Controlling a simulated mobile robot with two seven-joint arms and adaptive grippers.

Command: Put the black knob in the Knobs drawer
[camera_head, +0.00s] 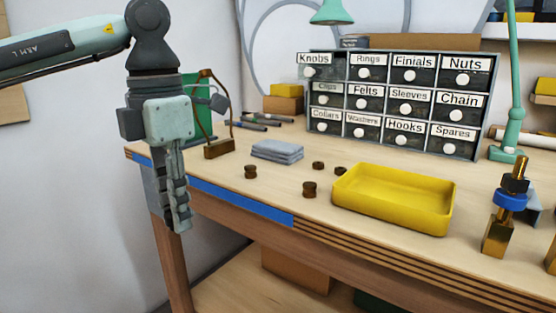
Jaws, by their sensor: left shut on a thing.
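My left gripper (179,222) points down in front of the table's left corner. Its fingers are closed together on something I cannot make out against the dark fingers. I see no black knob apart from the gripper. The Knobs drawer (327,73) is at the top left of the grey drawer cabinet (478,112), far to the right of my gripper. Its front juts out past the cabinet's left side, so it stands pulled out. The other drawers look shut. My right gripper is not in view.
A yellow tray (390,218) sits at the table's front. Several small brown pieces (309,189) lie left of it, near folded grey cloths (277,151). A brass lamp part with a blue ring (510,203) stands at right. A green lamp (511,136) stands beside the cabinet.

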